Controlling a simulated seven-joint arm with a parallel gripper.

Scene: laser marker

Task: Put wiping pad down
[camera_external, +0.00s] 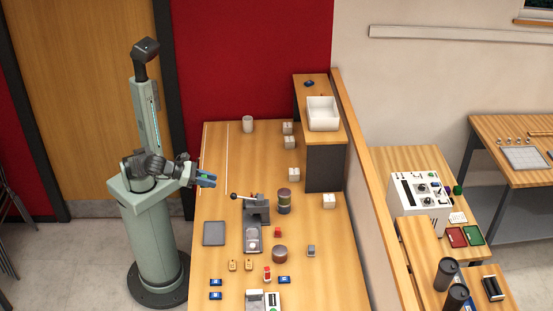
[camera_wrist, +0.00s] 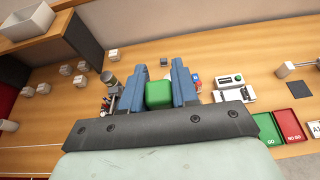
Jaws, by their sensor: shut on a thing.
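My gripper (camera_external: 207,179) is held out over the left edge of the wooden bench, above its surface. In the wrist view its two blue fingers (camera_wrist: 158,82) are closed on the sides of a green block (camera_wrist: 159,95), which I take to be the wiping pad. The pad sits between the fingers, clear of other objects in that view. In the external view it cannot be made out. A flat grey square (camera_external: 214,233) lies on the bench below and to the right of my gripper.
A lever press (camera_external: 254,208) stands right of my gripper, with a dark-banded jar (camera_external: 284,201) beside it. Small blocks, blue items and a round pot (camera_external: 279,253) are scattered on the bench. White cubes (camera_external: 289,142) stand near the raised shelf (camera_external: 322,150). The bench's upper left is mostly clear.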

